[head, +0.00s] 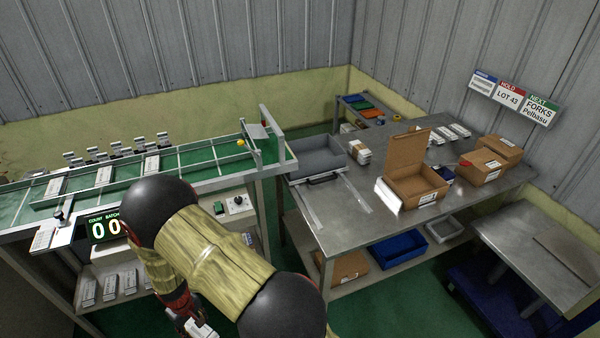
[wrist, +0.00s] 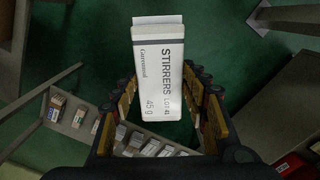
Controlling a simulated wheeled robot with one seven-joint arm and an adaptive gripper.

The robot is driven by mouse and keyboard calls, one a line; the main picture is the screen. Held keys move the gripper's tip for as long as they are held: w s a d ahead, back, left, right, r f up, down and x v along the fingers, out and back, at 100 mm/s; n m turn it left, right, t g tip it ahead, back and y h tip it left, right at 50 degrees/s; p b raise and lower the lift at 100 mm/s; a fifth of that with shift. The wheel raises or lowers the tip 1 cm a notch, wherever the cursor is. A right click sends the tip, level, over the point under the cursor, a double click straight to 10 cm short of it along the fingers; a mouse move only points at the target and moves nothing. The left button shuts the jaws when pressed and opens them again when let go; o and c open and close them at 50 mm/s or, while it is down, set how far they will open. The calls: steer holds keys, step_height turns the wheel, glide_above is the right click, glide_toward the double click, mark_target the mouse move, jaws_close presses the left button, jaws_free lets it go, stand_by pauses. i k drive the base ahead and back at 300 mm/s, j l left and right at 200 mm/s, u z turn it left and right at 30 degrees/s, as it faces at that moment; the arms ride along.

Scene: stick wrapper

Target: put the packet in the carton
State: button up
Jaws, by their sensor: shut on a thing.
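My gripper (wrist: 162,98) is shut on a white packet (wrist: 160,62) printed "STIRRERS LOT 41, 45 g", with a finger on each side of it. In the head view, my gripper (head: 178,308) is low at the bottom edge, partly hidden by my own arm, and a bit of the white packet (head: 201,329) shows below it. The open brown carton (head: 404,188) stands on the metal table with its lid raised at the back and a white label on its front. The carton is well to the right of my gripper and higher. I cannot see inside it fully.
The metal table (head: 375,228) also holds a grey tray (head: 316,157), small white packets (head: 364,156) and closed cartons (head: 481,167). A green conveyor (head: 205,160) with packets is at left. Below it, a shelf holds several packets (head: 110,286). Green floor separates conveyor and table.

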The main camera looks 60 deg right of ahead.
mark_target(412, 190)
steer(key=k+l+u, duration=0.15)
steer(key=u, duration=0.2)
steer(key=k+l+u, duration=0.1)
steer(key=u, duration=0.25)
steer(key=k+u, duration=0.35)
steer(key=k+l+z, duration=0.25)
steer(key=k+z, duration=0.2)
steer(key=k, duration=0.1)
